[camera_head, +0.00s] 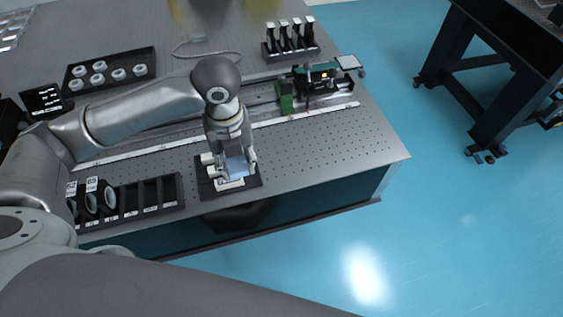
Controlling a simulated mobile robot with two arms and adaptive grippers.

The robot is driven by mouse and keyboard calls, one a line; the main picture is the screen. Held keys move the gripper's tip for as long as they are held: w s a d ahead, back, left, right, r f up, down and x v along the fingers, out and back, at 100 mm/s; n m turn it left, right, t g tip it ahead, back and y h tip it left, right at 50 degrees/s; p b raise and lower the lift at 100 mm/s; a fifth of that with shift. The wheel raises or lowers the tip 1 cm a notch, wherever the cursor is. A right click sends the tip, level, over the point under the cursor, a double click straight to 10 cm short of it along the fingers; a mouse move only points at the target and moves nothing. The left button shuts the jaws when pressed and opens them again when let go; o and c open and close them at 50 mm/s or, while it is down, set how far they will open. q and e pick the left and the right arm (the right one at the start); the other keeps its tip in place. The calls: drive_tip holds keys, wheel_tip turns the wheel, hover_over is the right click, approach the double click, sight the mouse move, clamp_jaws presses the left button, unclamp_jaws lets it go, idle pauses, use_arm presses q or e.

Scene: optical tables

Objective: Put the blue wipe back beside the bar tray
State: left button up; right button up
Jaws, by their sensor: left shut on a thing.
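My left gripper (234,173) reaches down near the front edge of the optical table (330,147). It is shut on the blue wipe (236,165), a small light-blue piece between its fingers. The wipe is over a small flat black tray (208,189) with a white piece in it; I cannot tell whether the wipe touches it. A black slotted tray (155,207) lies to the left, with a few round pieces at its left end. I cannot tell which of these is the bar tray. My right gripper is not in view.
A rail with a green block (286,98) and a dark device (330,81) runs behind the gripper. A black tray of white rings (108,69) and a rack of upright pieces (290,42) stand farther back. The perforated tabletop right of the gripper is clear.

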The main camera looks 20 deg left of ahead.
use_arm(q)
drive_tip(key=w+d+f+p, duration=0.1)
drive_tip(key=w+d+f, duration=0.3)
drive_tip(key=w, duration=0.4)
hover_over(282, 165)
drive_tip(key=f, duration=0.2)
drive_tip(key=s+f, duration=0.1)
drive_tip(key=f, duration=0.1)
drive_tip(key=shift+a+f+p, duration=0.2)
drive_tip(key=shift+f+p, duration=0.1)
drive_tip(key=shift+p, duration=0.1)
drive_tip(key=shift+w+d+f, duration=0.15)
drive_tip(key=shift+w+f, duration=0.15)
drive_tip(key=shift+f, duration=0.1)
drive_tip(key=shift+w+f, duration=0.1)
drive_tip(key=shift+f, duration=1.6)
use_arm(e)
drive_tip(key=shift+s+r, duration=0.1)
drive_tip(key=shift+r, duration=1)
use_arm(q)
drive_tip(key=shift+f, duration=0.15)
drive_tip(key=o, duration=0.8)
drive_tip(key=shift+o, duration=0.6)
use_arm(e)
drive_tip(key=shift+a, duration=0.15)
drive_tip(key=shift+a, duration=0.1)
